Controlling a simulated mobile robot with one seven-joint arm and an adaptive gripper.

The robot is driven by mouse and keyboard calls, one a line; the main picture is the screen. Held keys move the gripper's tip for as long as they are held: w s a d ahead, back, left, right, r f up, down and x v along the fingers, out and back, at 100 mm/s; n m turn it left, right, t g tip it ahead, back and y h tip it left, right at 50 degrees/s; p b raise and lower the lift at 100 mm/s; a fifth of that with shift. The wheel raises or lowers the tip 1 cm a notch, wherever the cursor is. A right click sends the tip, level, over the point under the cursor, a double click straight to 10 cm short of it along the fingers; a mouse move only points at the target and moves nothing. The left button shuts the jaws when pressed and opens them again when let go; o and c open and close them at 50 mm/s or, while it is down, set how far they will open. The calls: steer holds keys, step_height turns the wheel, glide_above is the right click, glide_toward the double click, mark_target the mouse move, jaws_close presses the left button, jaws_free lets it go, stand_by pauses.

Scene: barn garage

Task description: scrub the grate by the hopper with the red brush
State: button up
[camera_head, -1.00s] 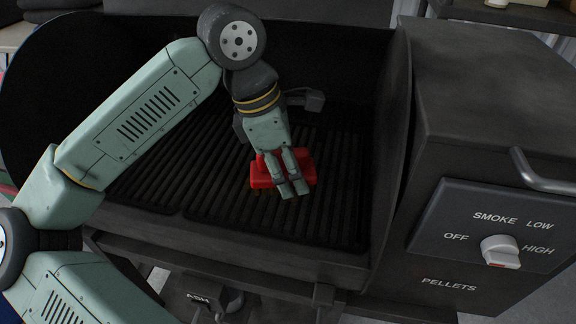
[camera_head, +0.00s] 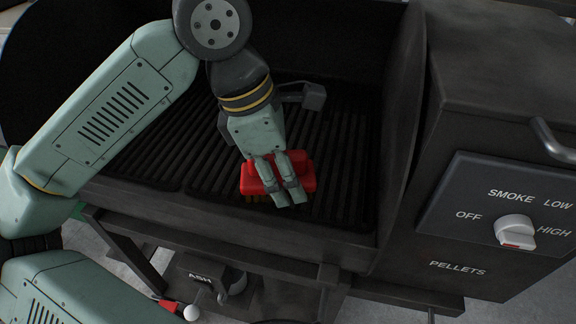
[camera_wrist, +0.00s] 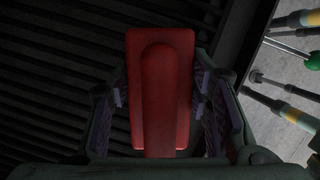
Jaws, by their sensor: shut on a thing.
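The red brush (camera_head: 251,181) is between the fingers of my gripper (camera_head: 283,195), low over the right-hand grate (camera_head: 340,165), the one on the side of the pellet hopper (camera_head: 500,90). In the wrist view the red brush (camera_wrist: 160,95) lies lengthwise between the two fingers of my gripper (camera_wrist: 163,105), which are shut on its raised handle. The dark grate bars (camera_wrist: 60,60) show to the left in the wrist view.
The grill's front wall (camera_head: 230,215) and the hopper's side wall (camera_head: 405,130) bound the grate. A second grate section (camera_head: 150,165) lies to the left. A control panel with a white knob (camera_head: 515,230) is at right. Several tool handles (camera_wrist: 290,110) show at the wrist view's right.

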mark_target(289, 152)
steer(key=shift+r+p, duration=1.65)
steer(key=shift+r, duration=1.4)
steer(key=shift+r+p, duration=0.85)
steer(key=shift+r, duration=0.65)
